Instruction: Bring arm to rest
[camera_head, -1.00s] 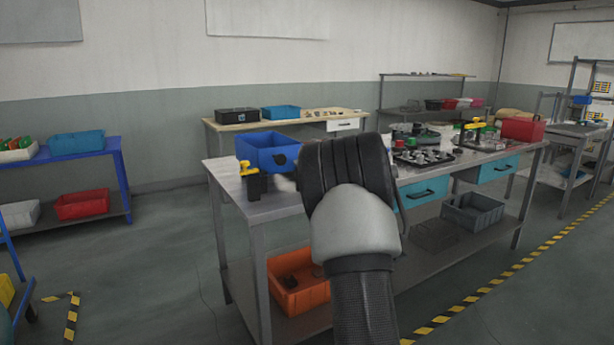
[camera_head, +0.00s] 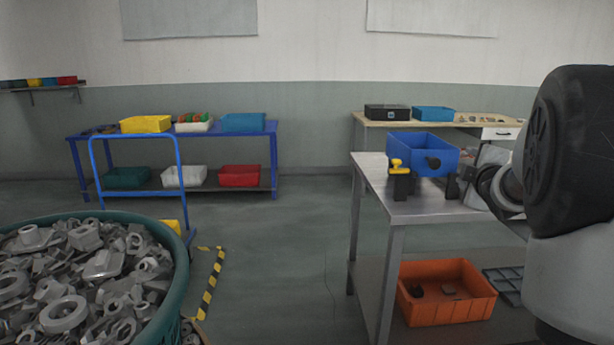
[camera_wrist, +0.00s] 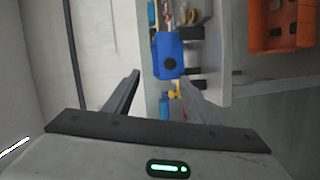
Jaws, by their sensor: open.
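My arm fills the right edge of the head view, in front of the steel workbench (camera_head: 430,212). My gripper (camera_wrist: 160,88) shows in the wrist view with its two fingers spread apart and nothing between them. In the head view its fingers are not visible. The wrist view looks on the blue tank (camera_wrist: 166,55), which lies beyond the fingers, apart from them. The same blue tank (camera_head: 412,150) stands on the bench top in the head view, with a round black knob on its side.
A yellow-topped black device (camera_head: 398,182) stands by the tank. An orange bin (camera_head: 447,310) sits on the bench's lower shelf. A large green tub (camera_head: 178,262) of grey metal parts is at lower left. A blue shelf rack (camera_head: 270,133) stands behind.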

